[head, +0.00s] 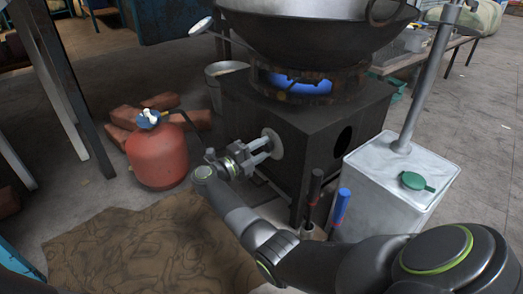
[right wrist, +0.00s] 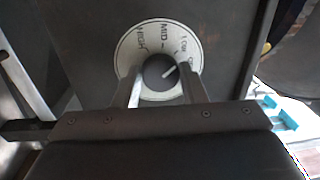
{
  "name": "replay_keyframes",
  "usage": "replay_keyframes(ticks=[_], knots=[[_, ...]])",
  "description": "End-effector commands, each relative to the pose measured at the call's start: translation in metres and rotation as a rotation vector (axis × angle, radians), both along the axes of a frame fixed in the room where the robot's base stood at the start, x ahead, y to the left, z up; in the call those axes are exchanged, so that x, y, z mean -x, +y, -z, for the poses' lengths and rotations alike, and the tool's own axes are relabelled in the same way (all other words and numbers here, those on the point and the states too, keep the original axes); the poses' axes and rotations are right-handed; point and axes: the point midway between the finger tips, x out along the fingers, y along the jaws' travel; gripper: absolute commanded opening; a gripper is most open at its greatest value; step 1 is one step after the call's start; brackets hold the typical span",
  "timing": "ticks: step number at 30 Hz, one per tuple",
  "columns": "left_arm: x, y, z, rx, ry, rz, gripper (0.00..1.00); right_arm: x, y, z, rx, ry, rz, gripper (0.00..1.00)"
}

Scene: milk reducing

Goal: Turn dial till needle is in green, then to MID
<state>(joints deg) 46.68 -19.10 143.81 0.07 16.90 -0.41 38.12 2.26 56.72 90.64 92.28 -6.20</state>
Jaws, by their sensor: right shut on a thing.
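The dial (head: 272,143) is a pale disc on the side of the dark stove box (head: 310,130). In the right wrist view the dial plate (right wrist: 128,50) carries the marks HIGH, MID, LOW and what looks like OFF. The dark knob (right wrist: 155,70) has a light pointer line aimed up and right, around LOW to OFF. My right gripper (head: 262,148) is shut on the knob, one finger on each side; its jaws also show in the wrist view (right wrist: 161,92). A round pale gauge (head: 200,25) on a stem leans at the pan; its needle cannot be made out. My left gripper is not in view.
A large wok (head: 310,35) sits over a blue flame (head: 297,83). A red gas bottle (head: 158,155) and bricks (head: 160,101) stand left. A white canister (head: 400,170) and two handled tools (head: 341,206) stand right. A brown mat (head: 140,245) lies in front.

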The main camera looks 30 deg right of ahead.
Motion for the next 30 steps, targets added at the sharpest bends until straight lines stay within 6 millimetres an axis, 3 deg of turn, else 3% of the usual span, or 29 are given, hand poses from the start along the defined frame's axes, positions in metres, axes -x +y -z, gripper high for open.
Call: replay_keyframes(ticks=[7,8,12,23,30], knots=[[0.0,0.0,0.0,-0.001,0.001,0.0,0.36,0.001,0.001,0.002,-0.003,0.003,0.002,0.15],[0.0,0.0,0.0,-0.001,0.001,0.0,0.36,0.001,0.001,0.002,-0.003,0.003,0.002,0.42],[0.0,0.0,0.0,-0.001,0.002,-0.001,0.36,0.001,0.001,0.001,-0.002,0.003,0.001,0.6],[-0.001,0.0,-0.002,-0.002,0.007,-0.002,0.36,0.0,0.005,0.0,-0.001,0.003,0.0,0.6],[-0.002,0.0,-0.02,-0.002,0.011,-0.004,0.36,0.004,0.047,0.001,-0.005,0.007,-0.002,0.6]])
